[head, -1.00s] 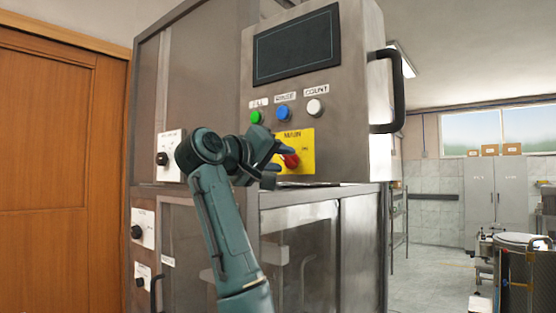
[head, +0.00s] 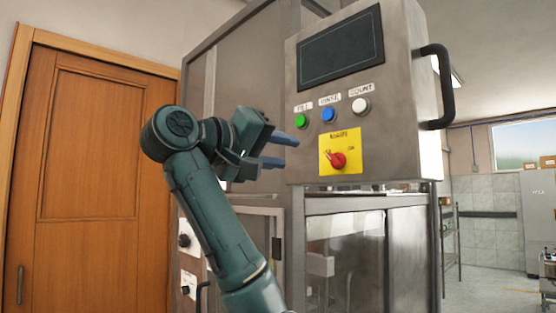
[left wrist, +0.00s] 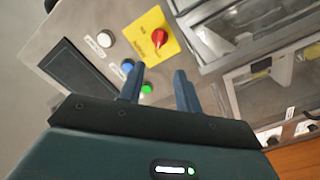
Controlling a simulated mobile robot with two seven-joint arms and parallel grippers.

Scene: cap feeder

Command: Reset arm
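My left gripper (head: 284,150) is in front of the machine's control panel (head: 400,105), to the left of the red knob (head: 338,160) on its yellow plate (head: 352,143). Its two blue fingers are spread apart with nothing between them. In the left wrist view the open fingers (left wrist: 158,84) show in front of the panel, with the red knob (left wrist: 160,37) beyond them, apart from it. The green button (head: 301,121), blue button (head: 328,114) and white button (head: 360,104) sit above the knob. My right gripper is in neither view.
A dark screen (head: 341,47) is above the buttons. A black handle (head: 441,88) juts out at the panel's right side. A wooden door (head: 95,170) stands at the left. The lower cabinet (head: 410,250) has clear windows. Open floor (head: 490,295) shows at the right.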

